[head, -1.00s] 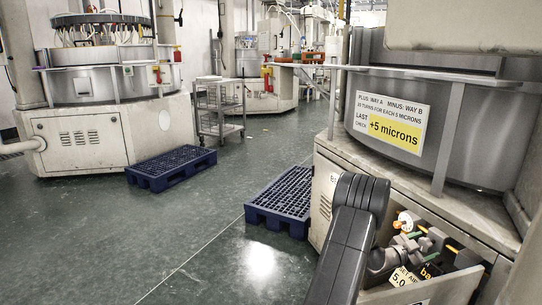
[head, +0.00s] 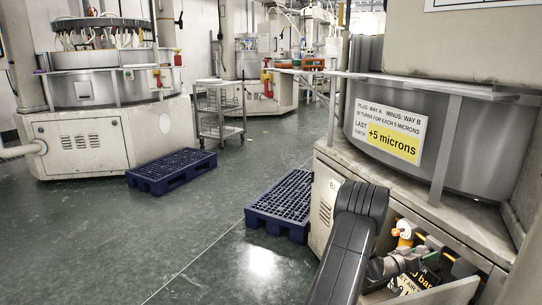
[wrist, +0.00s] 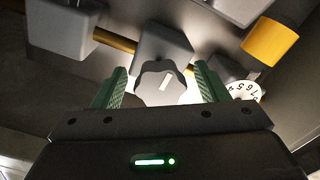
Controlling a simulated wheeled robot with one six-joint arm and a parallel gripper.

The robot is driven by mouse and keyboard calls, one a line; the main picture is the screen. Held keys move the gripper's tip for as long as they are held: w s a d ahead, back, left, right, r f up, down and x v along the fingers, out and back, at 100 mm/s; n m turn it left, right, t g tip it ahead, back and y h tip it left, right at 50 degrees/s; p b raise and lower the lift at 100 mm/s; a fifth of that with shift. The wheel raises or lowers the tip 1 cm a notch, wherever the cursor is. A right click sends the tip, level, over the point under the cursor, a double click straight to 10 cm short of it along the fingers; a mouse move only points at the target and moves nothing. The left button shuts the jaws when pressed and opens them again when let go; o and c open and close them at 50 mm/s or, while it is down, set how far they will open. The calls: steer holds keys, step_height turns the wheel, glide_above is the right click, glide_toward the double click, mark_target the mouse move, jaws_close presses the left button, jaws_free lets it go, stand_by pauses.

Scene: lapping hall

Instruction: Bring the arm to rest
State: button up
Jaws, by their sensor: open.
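My gripper (wrist: 161,70) is open in the wrist view, with green ribbed fingers on either side of a dark grey lobed knob (wrist: 160,84) with a white pointer line. Narrow gaps show between fingers and knob, and nothing is gripped. The knob sits on a grey block (wrist: 163,43) on a brass-coloured pipe. In the head view my dark arm reaches into the open lower bay of the right machine, with my gripper (head: 426,262) partly hidden among the fittings.
A yellow-orange fitting (wrist: 270,41) and a white numbered dial (wrist: 244,91) are close right of the fingers. The bay's side panel (head: 430,294) is near the wrist. A blue pallet (head: 281,203) lies left of the machine (head: 325,160). Open floor (head: 160,225) is farther left.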

steer(key=shift+n, duration=0.4)
steer(key=shift+a, duration=0.1)
